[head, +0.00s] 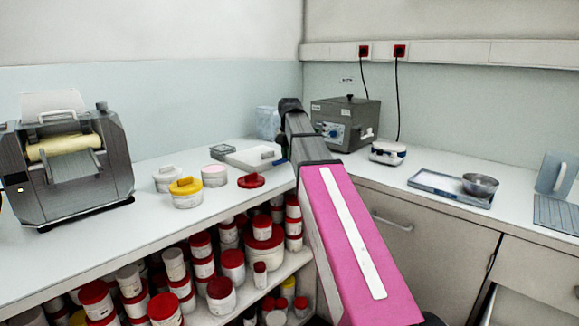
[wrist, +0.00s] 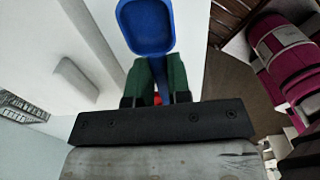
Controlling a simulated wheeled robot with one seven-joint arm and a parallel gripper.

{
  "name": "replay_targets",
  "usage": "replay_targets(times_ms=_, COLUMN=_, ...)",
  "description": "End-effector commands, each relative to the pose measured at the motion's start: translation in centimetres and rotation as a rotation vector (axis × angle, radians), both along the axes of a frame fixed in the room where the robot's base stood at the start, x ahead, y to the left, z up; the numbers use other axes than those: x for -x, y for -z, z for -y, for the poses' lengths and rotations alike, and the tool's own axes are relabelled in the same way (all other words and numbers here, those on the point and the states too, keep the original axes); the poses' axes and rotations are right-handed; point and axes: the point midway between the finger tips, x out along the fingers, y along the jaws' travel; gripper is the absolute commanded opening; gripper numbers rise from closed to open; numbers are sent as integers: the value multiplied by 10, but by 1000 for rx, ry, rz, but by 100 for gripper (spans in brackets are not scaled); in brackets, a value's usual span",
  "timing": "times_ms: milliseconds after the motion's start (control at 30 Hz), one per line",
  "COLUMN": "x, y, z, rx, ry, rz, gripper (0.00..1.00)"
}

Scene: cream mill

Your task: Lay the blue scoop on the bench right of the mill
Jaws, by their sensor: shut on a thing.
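The blue scoop (wrist: 147,25) is in my gripper (wrist: 160,78), between its two green fingers in the wrist view. Its bowl extends beyond the fingertips, over a pale surface; I cannot tell whether it touches that surface. In the head view my arm hides most of the gripper and the scoop. The grey mill (head: 68,165), with a cream-coated roller, stands at the left end of the white bench (head: 140,222).
A red lid (head: 251,181) and a white scale (head: 255,157) lie farther right. Shelves below hold several red-lidded jars. Bench near the mill's right side is clear.

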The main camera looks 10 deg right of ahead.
Motion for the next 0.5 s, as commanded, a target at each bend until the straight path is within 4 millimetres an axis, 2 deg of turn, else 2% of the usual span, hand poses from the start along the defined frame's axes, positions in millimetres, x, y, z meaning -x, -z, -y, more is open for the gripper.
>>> replay_targets(times_ms=167, x=-3, y=6, z=3, rx=1, ry=0, rz=-1, gripper=0)
replay_targets(times_ms=500, x=-3, y=43, z=3, rx=1, ry=0, rz=-1, gripper=0)
